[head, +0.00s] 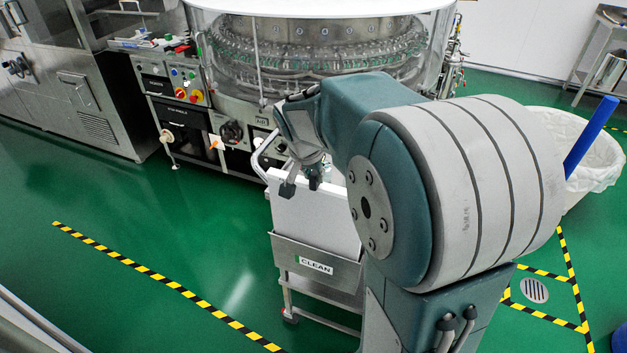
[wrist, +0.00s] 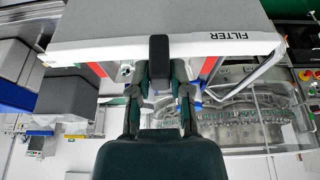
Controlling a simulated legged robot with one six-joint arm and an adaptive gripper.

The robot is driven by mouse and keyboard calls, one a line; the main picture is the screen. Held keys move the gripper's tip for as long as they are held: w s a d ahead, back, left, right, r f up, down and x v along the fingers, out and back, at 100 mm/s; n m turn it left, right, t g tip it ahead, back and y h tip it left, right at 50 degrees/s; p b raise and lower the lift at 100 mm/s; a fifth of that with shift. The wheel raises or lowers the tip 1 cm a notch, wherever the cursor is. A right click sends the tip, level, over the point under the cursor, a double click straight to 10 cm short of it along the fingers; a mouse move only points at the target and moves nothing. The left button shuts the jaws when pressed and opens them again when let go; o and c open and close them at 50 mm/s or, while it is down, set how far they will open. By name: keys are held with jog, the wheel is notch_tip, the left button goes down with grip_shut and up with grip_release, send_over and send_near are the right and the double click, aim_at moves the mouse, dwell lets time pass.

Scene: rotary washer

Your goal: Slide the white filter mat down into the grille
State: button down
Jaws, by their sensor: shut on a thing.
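The white filter mat (head: 312,212) stands upright as a flat panel in the middle of the head view. Its lower edge is at the metal stand marked CLEAN (head: 345,275); I cannot tell how deep it sits there. My gripper (head: 301,186) is shut on the mat's top edge. In the wrist view, a dark finger of my gripper (wrist: 160,60) lies against the mat (wrist: 110,43), which bears the word FILTER. My arm hides the mat's right side. A slotted vent (head: 97,127) shows on the left cabinet; I cannot tell whether it is the task's grille.
The rotary washer (head: 310,45) stands behind the mat, with a control panel (head: 185,82) to its left. A white-lined bin (head: 597,165) with a blue item stands at the right. Green floor with striped tape (head: 140,268) lies clear at the front left.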

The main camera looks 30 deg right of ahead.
jog(key=shift+r, duration=0.8)
jog(key=shift+r, duration=3.9)
notch_tip(320, 180, up, 8)
jog(key=shift+s+f, duration=0.1)
jog(key=shift+s, duration=0.05)
